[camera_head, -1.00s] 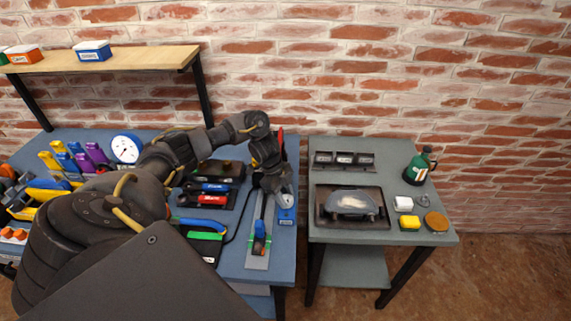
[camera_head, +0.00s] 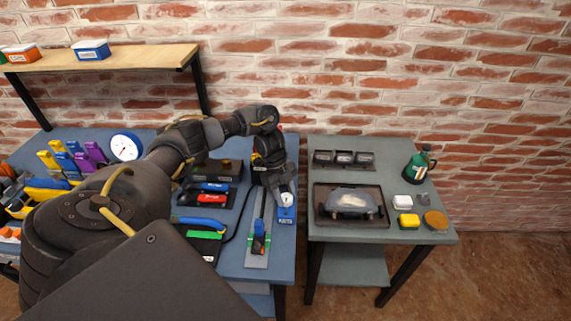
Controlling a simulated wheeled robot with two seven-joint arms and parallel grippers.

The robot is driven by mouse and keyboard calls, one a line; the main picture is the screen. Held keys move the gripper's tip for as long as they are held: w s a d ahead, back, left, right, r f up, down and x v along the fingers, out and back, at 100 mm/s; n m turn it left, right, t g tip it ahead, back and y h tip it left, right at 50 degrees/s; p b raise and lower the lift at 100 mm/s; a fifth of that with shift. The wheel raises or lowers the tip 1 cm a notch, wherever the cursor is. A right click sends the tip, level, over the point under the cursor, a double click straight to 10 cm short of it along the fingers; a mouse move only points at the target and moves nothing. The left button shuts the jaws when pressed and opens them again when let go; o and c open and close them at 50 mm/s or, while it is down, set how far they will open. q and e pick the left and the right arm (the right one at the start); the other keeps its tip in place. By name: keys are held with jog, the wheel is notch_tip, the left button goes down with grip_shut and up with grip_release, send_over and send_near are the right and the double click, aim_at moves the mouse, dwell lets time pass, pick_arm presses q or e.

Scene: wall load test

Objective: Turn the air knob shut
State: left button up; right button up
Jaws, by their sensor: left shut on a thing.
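My left arm comes in from the left and reaches over the blue bench. My left gripper (camera_head: 284,196) points down at the bench's right edge, just above a small blue block with a white label (camera_head: 286,219). It is shut on what seems to be the air knob, which the fingers mostly hide. A pale round part shows at the fingertips. I cannot read the knob's angle. My right gripper is not in view.
A round white gauge (camera_head: 126,147) stands at the back left. A grey table (camera_head: 400,236) on the right holds a dark tray (camera_head: 322,214) and a green bottle (camera_head: 417,168).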

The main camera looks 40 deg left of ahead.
pick_arm(q)
jog(key=o, duration=1)
jog(key=shift+r, duration=0.1)
jog(key=v, duration=1)
jog(key=shift+a+r, duration=0.1)
jog(key=shift+r, duration=0.2)
